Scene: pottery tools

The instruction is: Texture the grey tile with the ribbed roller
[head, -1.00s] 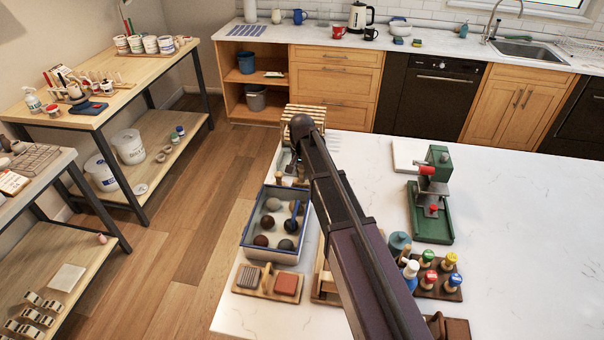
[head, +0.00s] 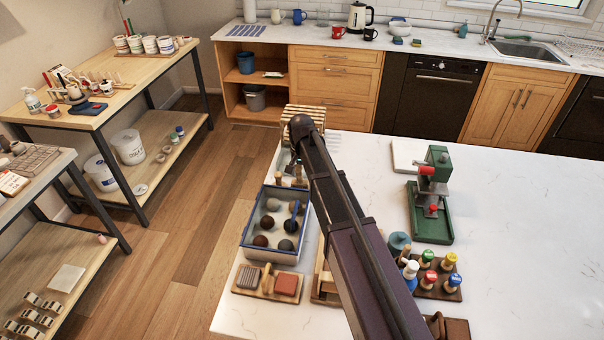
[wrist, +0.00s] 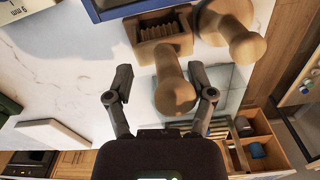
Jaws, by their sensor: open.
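In the wrist view, a brown wooden tool with a ribbed face (wrist: 160,29), which looks like the ribbed roller, lies near the top. Its rounded wooden handle (wrist: 174,88) points down the picture toward me. My gripper (wrist: 160,91) is open, one finger on each side of the handle's end, without visible contact. In the head view, a grey tile (head: 248,277) with a lined surface sits on a wooden board beside a reddish tile (head: 287,284). My arm hides the gripper in the head view.
Another wooden-handled tool (wrist: 232,30) stands close to the right finger. A blue-rimmed tray (head: 247,245) with several balls lies behind the tile board. A green press (head: 432,226) and several colour-topped stamps (head: 440,280) stand to the right. The counter's right side is clear.

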